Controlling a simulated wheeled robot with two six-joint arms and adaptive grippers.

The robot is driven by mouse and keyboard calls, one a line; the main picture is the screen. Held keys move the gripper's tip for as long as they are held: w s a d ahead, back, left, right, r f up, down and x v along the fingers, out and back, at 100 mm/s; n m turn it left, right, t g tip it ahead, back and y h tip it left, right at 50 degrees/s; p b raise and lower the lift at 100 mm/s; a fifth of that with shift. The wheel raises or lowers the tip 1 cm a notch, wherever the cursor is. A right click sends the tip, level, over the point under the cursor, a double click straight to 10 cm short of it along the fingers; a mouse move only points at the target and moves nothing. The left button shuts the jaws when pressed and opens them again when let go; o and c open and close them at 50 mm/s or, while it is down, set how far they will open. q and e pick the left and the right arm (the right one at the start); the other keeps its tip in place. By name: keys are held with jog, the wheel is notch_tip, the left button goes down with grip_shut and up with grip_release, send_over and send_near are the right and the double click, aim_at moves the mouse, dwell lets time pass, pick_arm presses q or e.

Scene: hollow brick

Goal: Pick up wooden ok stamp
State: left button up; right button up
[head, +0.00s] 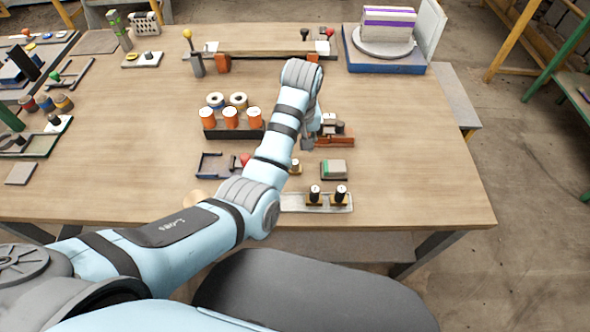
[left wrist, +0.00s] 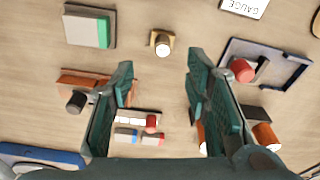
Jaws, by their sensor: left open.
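A small wooden stamp (left wrist: 162,43) with a square wooden base and a pale round knob stands upright on the table. It lies just beyond my left fingertips in the left wrist view and is partly hidden beside my arm in the head view (head: 295,166). No lettering can be read on it. My left gripper (left wrist: 160,72) is open and empty, with the stamp apart from both fingers. In the head view, my left gripper (head: 308,143) is seen mostly from behind. Two black-handled stamps (head: 327,195) stand on a pale tray (head: 290,202) near the front edge. My right gripper is not in view.
A green-and-white pad (left wrist: 90,27) lies near the stamp. A dark open frame (left wrist: 285,62) with a red knob (left wrist: 242,70) and an orange-red block (left wrist: 70,82) are close by. A rack of orange-topped cylinders (head: 225,133) stands behind.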

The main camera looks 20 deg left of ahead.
aim_at(295, 162)
pick_arm(q)
jog(key=f, duration=0.3)
jog(key=f+b, duration=0.1)
jog(key=f, duration=0.2)
jog(key=w+a+f, duration=0.1)
jog(key=f, duration=0.2)
jog(key=shift+f+b, duration=0.1)
jog(key=shift+b, duration=0.3)
grip_shut()
